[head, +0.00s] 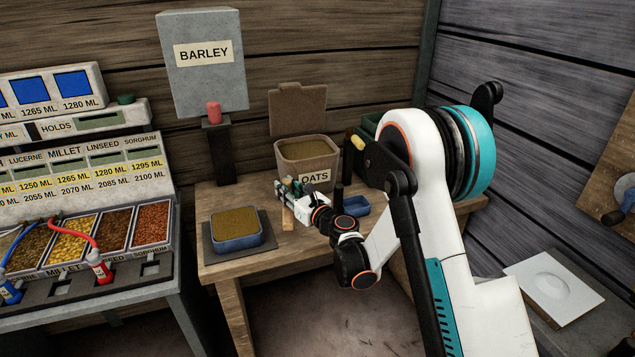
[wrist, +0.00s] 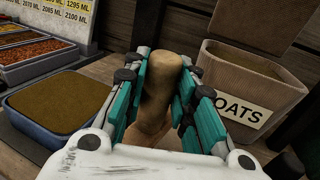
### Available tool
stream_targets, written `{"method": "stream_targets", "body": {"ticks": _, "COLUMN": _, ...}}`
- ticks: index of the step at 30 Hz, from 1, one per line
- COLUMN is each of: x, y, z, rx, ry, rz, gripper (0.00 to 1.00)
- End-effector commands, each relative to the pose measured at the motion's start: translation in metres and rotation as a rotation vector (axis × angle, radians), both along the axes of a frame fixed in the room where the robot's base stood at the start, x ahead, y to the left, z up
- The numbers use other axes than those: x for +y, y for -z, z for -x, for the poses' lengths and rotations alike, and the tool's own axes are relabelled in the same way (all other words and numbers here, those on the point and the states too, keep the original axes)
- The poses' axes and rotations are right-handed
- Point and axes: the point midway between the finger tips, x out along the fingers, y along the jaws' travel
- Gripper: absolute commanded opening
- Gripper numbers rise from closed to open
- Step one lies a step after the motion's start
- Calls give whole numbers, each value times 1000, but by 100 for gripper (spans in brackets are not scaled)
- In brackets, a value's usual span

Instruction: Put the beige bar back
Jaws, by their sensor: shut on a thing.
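The beige bar (wrist: 155,120) is between the teal and black fingers of my gripper (wrist: 165,68) in the wrist view. In the head view my gripper (head: 291,187) is shut on it above the wooden table, left of my arm. The bar (head: 287,217) points down below the fingers, and its upper part is mostly hidden by them. I cannot tell whether its lower end touches the table. My gripper is just in front of the oats bin (head: 308,157), between it and a blue tray of brown grain (head: 236,243).
The blue tray, also in the wrist view (wrist: 55,135), sits on a dark plate left of the gripper. A small empty blue dish (head: 355,206) is to the right. A barley hopper (head: 203,80) stands behind. The seed rack (head: 85,190) is at left. The table's front strip (head: 300,258) is clear.

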Motion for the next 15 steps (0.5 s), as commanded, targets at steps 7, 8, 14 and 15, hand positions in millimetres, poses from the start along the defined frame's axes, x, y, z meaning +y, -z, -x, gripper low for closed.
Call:
{"method": "stream_targets", "body": {"ticks": 7, "x": 14, "y": 6, "z": 0, "rx": 0, "ry": -38, "rz": 0, "gripper": 0}}
{"method": "stream_targets", "body": {"ticks": 8, "x": 14, "y": 5, "z": 0, "rx": 0, "ry": -38, "rz": 0, "gripper": 0}}
{"method": "stream_targets", "body": {"ticks": 14, "x": 13, "y": 6, "z": 0, "rx": 0, "ry": -36, "rz": 0, "gripper": 0}}
{"method": "stream_targets", "body": {"ticks": 15, "x": 13, "y": 6, "z": 0, "rx": 0, "ry": -36, "rz": 0, "gripper": 0}}
